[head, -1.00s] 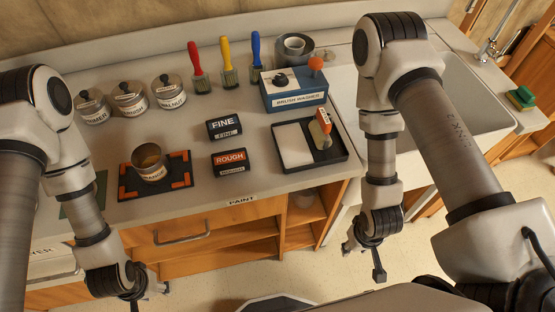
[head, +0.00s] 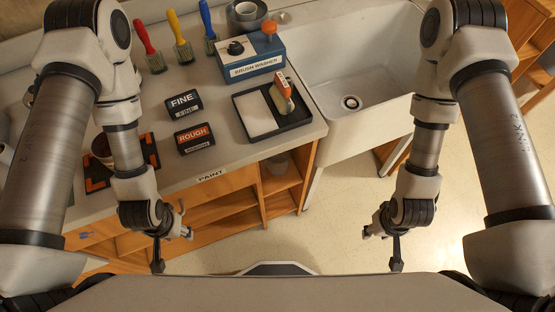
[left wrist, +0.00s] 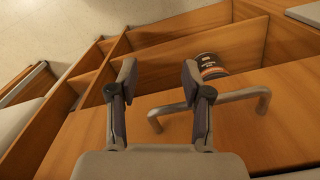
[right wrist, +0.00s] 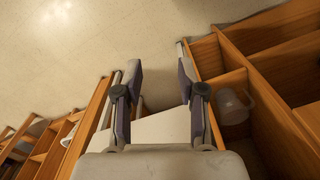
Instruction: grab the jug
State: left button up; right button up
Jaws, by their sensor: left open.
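A pale, translucent jug with a handle (right wrist: 232,106) sits in an open cubby under the counter, right of my right gripper in the right wrist view. In the head view the jug (head: 278,161) shows only partly, under the counter edge. My right gripper (head: 384,250) is open and empty over the floor in front of the sink, apart from the jug; its spread fingers show in the right wrist view (right wrist: 160,85). My left gripper (head: 174,250) is open and empty in front of the cabinet, with its fingers apart in the left wrist view (left wrist: 158,85).
The counter edge (head: 240,160) overhangs the shelves. The left wrist view shows a drawer handle (left wrist: 210,108) and a dark labelled can (left wrist: 211,66) near the left gripper. A sink (head: 350,75) stands right of the counter. The floor (head: 330,225) between my grippers is clear.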

aim_at(276, 169)
jog(key=k+l+u, duration=0.2)
jog(key=l+u, duration=0.25)
jog(key=k+l+u, duration=0.25)
jog(key=u, duration=0.15)
jog(key=k+l+u, duration=0.25)
jog(key=u, duration=0.2)
